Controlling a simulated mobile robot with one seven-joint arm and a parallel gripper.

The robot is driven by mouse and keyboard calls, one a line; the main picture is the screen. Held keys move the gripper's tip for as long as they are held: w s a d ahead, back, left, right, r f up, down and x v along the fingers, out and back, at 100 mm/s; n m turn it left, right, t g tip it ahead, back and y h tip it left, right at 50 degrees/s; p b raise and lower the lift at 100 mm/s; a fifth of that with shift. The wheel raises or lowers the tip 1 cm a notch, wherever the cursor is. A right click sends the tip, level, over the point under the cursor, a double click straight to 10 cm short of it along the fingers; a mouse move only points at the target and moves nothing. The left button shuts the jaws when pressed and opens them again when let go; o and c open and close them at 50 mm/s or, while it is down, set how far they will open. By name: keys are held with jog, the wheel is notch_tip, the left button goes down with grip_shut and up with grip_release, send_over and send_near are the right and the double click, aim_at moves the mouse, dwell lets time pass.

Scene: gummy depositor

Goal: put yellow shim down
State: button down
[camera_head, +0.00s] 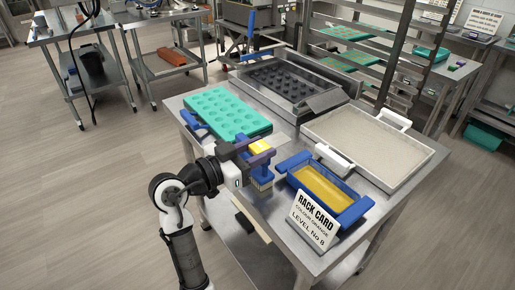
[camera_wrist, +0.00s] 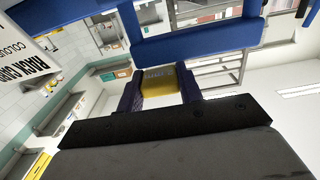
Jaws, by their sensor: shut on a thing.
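The yellow shim (camera_head: 261,146) is a small yellow block held between the purple fingers of my gripper (camera_head: 258,152). In the wrist view the shim (camera_wrist: 160,83) sits squarely between the two fingertips (camera_wrist: 160,92), and dark marks show on its face. My gripper is shut on it, over the near side of the steel table (camera_head: 217,138), between the teal mould and the blue tray. I cannot tell how far the shim is above the table or whether it touches anything.
A teal mould (camera_head: 226,111) lies behind. To the right are a blue tray with yellow contents (camera_head: 361,209), a rack card (camera_head: 314,222) and a white-handled pale tray (camera_head: 435,158). A black-cavity mould (camera_head: 250,85) stands farther back.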

jog(key=shift+f, duration=0.1)
jog(key=shift+f+b, duration=0.35)
jog(key=shift+b, duration=0.2)
jog(key=shift+f, duration=0.2)
jog(key=c, duration=0.9)
grip_release()
